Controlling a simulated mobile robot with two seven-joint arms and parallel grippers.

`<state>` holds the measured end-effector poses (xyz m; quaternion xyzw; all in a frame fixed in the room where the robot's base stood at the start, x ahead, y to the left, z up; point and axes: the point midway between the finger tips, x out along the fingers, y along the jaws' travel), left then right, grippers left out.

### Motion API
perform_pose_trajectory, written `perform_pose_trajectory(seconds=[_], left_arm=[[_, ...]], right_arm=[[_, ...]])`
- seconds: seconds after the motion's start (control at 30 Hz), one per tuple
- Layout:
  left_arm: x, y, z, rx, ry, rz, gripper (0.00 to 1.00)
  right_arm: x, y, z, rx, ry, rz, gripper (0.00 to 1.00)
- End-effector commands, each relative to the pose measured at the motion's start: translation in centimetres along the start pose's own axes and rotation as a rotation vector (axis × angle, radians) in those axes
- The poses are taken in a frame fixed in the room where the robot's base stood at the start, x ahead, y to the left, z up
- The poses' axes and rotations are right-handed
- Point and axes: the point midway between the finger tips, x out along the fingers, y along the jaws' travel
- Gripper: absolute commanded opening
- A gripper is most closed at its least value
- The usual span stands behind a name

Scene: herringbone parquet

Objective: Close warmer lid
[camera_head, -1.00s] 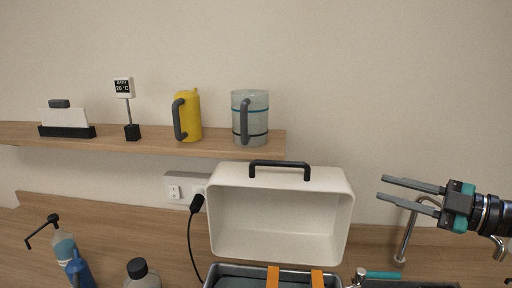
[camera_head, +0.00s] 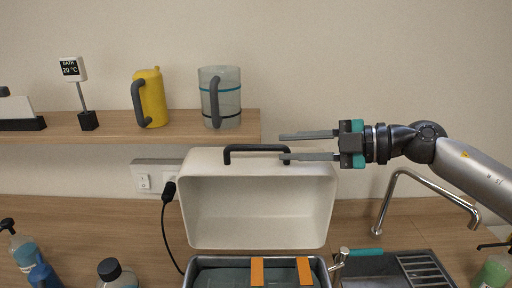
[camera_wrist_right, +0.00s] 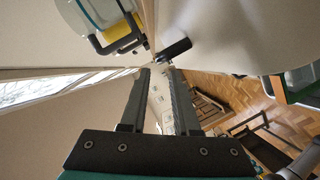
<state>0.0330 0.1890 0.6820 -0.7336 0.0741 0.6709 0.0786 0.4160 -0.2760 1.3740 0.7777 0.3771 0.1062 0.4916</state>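The warmer is a box with a cream lid (camera_head: 258,212) standing open, tilted up over its grey base (camera_head: 190,275). A black bar handle (camera_head: 238,149) is on the lid's upper edge; it also shows in the right wrist view (camera_wrist_right: 174,49), just beyond the fingertips. My right gripper (camera_head: 281,146) is open and empty, reaching in from the right at the handle's right end. Its fingers are apart in the right wrist view (camera_wrist_right: 158,72). Whether they touch the handle I cannot tell. My left gripper is not in view.
A shelf (camera_head: 110,132) behind carries a yellow pitcher (camera_head: 152,98), a clear jug (camera_head: 228,98) and a small display (camera_head: 72,68). A faucet (camera_head: 384,205) and sink are at the right. Bottles stand at the front left. A black cord (camera_head: 164,225) runs left of the warmer.

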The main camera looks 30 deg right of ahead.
Motion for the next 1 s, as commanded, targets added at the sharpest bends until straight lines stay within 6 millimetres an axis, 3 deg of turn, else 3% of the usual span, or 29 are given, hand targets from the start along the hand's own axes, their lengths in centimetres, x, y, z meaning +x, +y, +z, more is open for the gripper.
perform_pose_trajectory(seconds=[0.3, 1.0], left_arm=[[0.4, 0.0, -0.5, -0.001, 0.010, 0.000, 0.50], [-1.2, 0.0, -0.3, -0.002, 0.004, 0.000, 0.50]], right_arm=[[2.7, 0.1, 0.0, -0.004, 0.000, 0.000, 0.30], [6.1, 0.3, 0.0, 0.001, 0.000, 0.007, 0.30]])
